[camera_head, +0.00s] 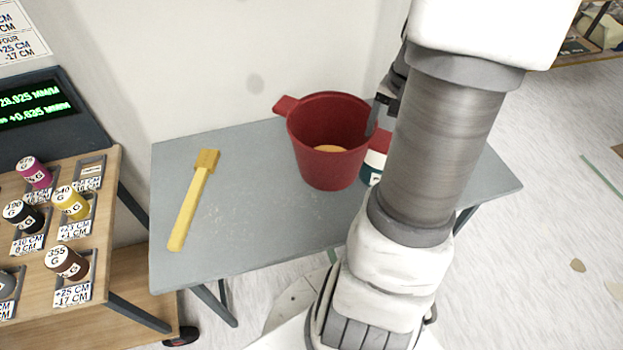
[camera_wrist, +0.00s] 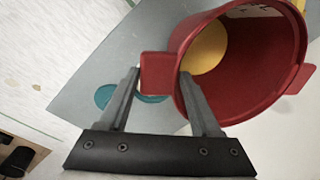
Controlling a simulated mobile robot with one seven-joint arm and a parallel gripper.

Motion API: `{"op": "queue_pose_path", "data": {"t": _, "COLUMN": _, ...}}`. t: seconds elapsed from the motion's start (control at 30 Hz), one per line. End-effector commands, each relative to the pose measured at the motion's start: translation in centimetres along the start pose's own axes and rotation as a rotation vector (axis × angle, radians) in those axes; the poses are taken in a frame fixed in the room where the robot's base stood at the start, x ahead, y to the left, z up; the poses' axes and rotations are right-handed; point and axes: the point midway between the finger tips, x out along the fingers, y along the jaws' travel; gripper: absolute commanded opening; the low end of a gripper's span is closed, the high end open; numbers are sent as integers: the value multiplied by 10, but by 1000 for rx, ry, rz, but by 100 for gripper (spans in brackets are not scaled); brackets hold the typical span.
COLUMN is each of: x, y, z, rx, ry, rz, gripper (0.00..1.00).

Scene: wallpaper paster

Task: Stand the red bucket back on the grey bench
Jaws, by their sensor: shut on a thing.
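The red bucket (camera_head: 310,150) is over the middle of the grey bench (camera_head: 240,225), looking roughly upright, with something yellow-orange inside. Whether its base touches the bench I cannot tell. My gripper (camera_head: 376,122) is at the bucket's right side, partly hidden behind my arm. In the wrist view my gripper (camera_wrist: 159,76) has its fingers on either side of the bucket's flat handle tab, shut on it. The bucket (camera_wrist: 245,70) opens to the right of the fingers there, and the bench (camera_wrist: 80,85) lies beyond.
A yellow brush (camera_head: 195,200) lies on the bench's left part. A white and teal can (camera_head: 373,168) is close to the bucket's right, partly hidden by my arm. A wooden rack (camera_head: 110,210) with several labelled pots stands left. Bare bench lies between brush and bucket.

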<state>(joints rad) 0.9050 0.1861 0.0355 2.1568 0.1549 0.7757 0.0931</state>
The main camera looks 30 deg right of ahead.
Motion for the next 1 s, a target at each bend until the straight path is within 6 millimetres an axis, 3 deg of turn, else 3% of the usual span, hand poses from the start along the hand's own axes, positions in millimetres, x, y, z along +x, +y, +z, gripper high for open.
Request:
{"op": "queue_pose_path", "data": {"t": 0.2, "x": 36, "y": -40, "z": 29, "rx": -8, "ry": -5, "rz": 1, "gripper": 0}}
{"op": "queue_pose_path", "data": {"t": 0.43, "x": 64, "y": -71, "z": 50, "rx": -6, "ry": -3, "rz": 1, "gripper": 0}}
{"op": "queue_pose_path", "data": {"t": 0.6, "x": 73, "y": -77, "z": 55, "rx": -3, "ry": -2, "rz": 0, "gripper": 0}}
{"op": "queue_pose_path", "data": {"t": 0.83, "x": 103, "y": -73, "z": 55, "rx": -3, "ry": -4, "rz": 1, "gripper": 0}}
{"op": "queue_pose_path", "data": {"t": 1.0, "x": 109, "y": -72, "z": 55, "rx": -3, "ry": 0, "rz": 0, "gripper": 0}}
